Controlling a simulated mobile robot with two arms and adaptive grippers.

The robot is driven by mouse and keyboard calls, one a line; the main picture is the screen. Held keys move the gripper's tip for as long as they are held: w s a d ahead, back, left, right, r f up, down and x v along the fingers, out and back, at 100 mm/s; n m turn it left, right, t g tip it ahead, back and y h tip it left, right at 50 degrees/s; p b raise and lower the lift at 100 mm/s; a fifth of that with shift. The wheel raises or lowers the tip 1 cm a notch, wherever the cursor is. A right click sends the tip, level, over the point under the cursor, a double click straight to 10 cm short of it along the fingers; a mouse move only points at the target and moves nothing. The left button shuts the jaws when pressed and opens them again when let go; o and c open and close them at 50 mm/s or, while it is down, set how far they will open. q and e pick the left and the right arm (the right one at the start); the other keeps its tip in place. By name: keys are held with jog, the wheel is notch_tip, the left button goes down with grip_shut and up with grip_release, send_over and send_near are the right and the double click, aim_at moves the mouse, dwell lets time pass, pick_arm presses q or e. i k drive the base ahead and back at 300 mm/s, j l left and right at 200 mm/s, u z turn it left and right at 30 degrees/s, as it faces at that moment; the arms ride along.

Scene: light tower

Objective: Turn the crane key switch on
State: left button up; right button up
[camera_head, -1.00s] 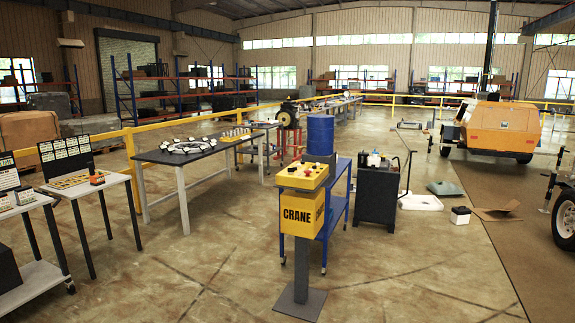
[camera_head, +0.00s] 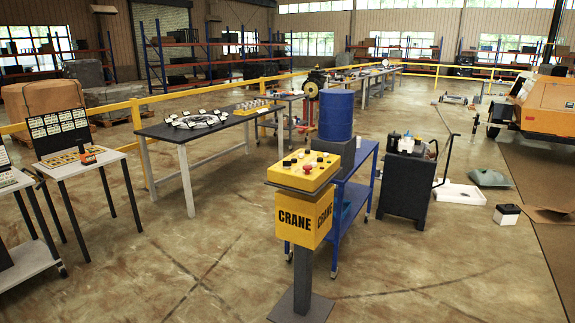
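The yellow crane control box (camera_head: 303,172) stands on a dark post with a square foot, right of the middle in the head view. Its sloped top carries several dark knobs and a red button (camera_head: 281,173). I cannot tell which of the controls is the key switch, as they are too small. A yellow sign block (camera_head: 295,213) lettered CRANE is below the panel. Neither of my grippers is in view.
A blue cart (camera_head: 357,195) with a blue barrel (camera_head: 336,115) stands right behind the crane post. A dark cabinet (camera_head: 405,187) is to its right. A long dark table (camera_head: 190,137) and a small table (camera_head: 70,165) are at left. The floor in front is clear.

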aim_at(286, 164)
jog(key=i+j+z, duration=0.35)
jog(key=i+j, duration=0.3)
jog(key=i, duration=0.2)
jog(key=i+j+z, duration=0.3)
jog(key=i+j, duration=0.5)
